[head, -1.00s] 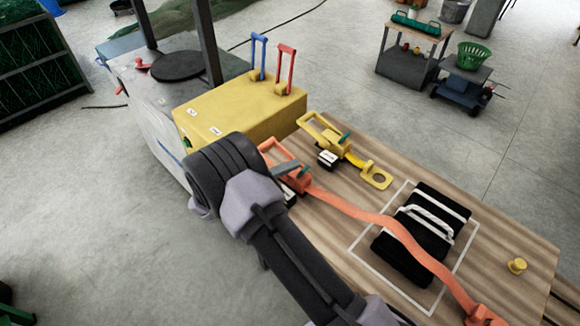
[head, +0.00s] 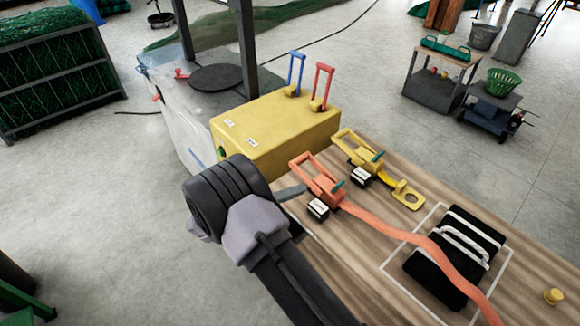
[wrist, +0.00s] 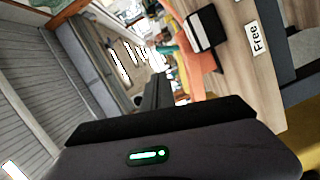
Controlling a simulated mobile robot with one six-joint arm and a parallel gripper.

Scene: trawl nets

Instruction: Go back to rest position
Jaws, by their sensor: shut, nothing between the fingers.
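My arm (head: 258,235) reaches up from the bottom of the head view, bent at a dark round joint beside the wooden table's near-left edge. My gripper shows in the wrist view (wrist: 156,92) as dark fingers closed together, with nothing between them. In the head view it is mostly hidden behind my arm. An orange ratchet buckle (head: 318,180) with an orange strap (head: 400,234) lies on the table, just right of my arm. My gripper appears clear of it.
A yellow box (head: 275,125) with blue and red levers stands behind the table. A yellow ratchet (head: 365,158) and a black bundle (head: 455,256) under the orange strap lie on the wooden table (head: 350,275). Floor left of my arm is clear.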

